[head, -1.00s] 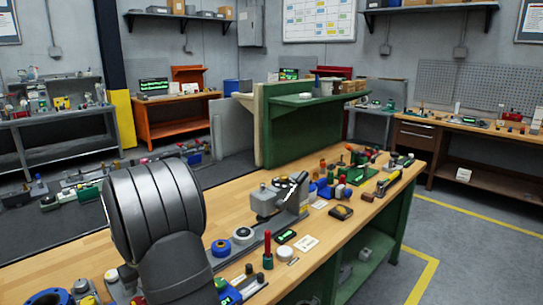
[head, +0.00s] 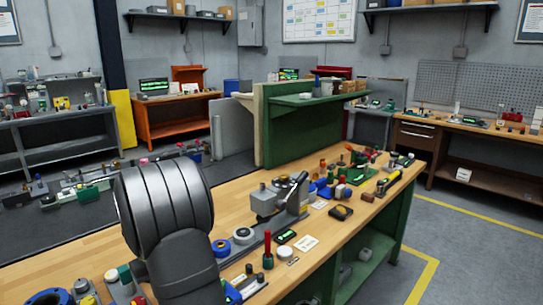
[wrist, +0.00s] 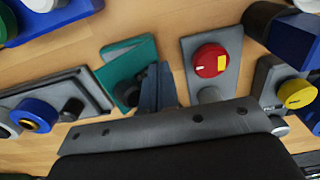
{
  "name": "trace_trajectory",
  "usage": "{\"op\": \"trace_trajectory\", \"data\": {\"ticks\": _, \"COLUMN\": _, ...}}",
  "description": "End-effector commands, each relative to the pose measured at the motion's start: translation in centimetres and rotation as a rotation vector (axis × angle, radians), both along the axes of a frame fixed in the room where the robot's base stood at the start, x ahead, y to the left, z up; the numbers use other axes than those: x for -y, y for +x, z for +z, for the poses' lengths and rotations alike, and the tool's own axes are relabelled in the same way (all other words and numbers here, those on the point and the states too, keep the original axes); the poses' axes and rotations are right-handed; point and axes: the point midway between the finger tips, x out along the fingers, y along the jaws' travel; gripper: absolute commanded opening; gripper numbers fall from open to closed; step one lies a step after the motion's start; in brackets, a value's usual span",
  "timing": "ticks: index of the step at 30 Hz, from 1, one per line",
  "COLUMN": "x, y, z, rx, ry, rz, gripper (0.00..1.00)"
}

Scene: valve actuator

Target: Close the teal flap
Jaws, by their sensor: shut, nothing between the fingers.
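In the wrist view, a teal flap (wrist: 130,62) lies at a slant left of centre, next to a grey base and a dark round part. My gripper (wrist: 155,72) is shut and empty, with its narrow fingers at the right edge of the teal flap. I cannot tell whether they touch it. The lower part of the flap is partly hidden behind the gripper, and its angle is hard to judge. In the head view, my arm hides the gripper, and a small teal part (head: 125,273) shows at the lower left.
In the wrist view, a red knob (wrist: 210,60) on a grey plate stands close right of my fingers. A yellow knob (wrist: 296,94) is farther right. A blue round button (wrist: 35,115) is at the left. Bare wood shows above the flap.

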Motion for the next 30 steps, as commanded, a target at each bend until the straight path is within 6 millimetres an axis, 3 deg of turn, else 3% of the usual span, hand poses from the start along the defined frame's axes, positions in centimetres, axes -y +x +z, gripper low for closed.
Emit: {"op": "trace_trajectory", "data": {"ticks": 30, "x": 2.2, "y": 2.2, "z": 0.0, "rx": 0.001, "ry": 0.001, "rz": -0.001, "gripper": 0.0}}
